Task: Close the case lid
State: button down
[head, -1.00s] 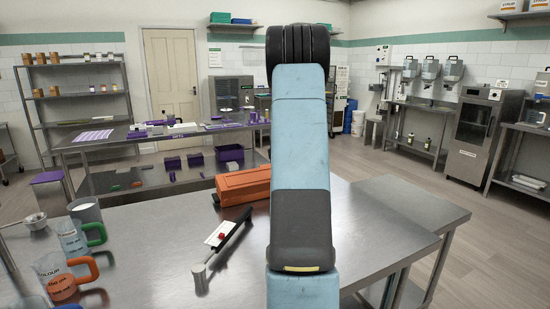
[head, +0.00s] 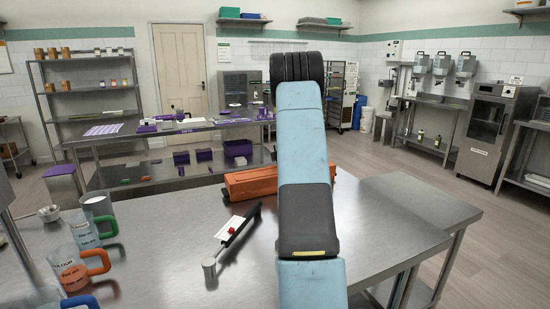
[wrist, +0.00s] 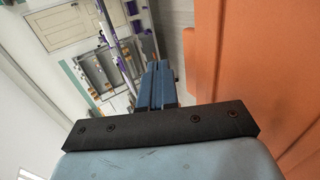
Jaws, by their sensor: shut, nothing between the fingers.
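The orange case (head: 250,183) lies on the steel table, partly hidden behind my arm in the head view. In the wrist view a large orange panel of the case (wrist: 250,65) fills the right side, close beside my gripper. How far its lid stands open cannot be told. My gripper (wrist: 159,68) shows in the wrist view as blue fingers, together and empty, left of the orange panel with a visible gap. In the head view my arm hides the gripper.
The steel table (head: 390,235) is bare on the right. A black-and-white tool with a red part (head: 236,232) lies in front of the case. Jugs with orange and green handles (head: 85,262) stand at left. A second table with purple items (head: 180,128) stands behind.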

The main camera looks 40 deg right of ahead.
jog(key=shift+w+f, duration=0.25)
jog(key=shift+f, duration=0.25)
dwell(0.3)
jog(key=shift+w+r, duration=0.1)
jog(key=shift+r, duration=0.15)
notch_tip(320, 180, up, 13)
jog(key=shift+r, duration=0.15)
dwell(0.3)
